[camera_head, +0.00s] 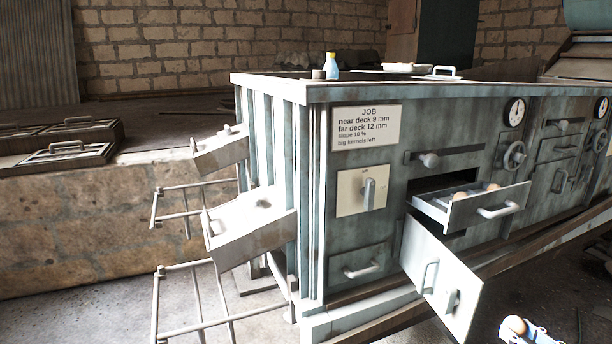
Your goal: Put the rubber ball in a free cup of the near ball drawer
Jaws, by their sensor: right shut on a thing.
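A small open drawer (462,213) sticks out of the front of the grey-green machine. At least two round balls, one of them orange-brown (460,195), sit in its cups; the drawer's front panel hides part of the inside. My right gripper (522,329) is at the bottom right edge of the picture, below and to the right of the drawer and apart from it. It is shut on an orange-brown rubber ball (514,325). The picture's edge cuts off part of this gripper. My left gripper is out of view.
A hinged door (440,275) stands open below the drawer. A sloping rail (545,240) runs along the machine's lower right. A job card (366,127), a knob panel (363,190), a handwheel (514,155) and a gauge (515,112) are on the front. A bottle (331,68) stands on top.

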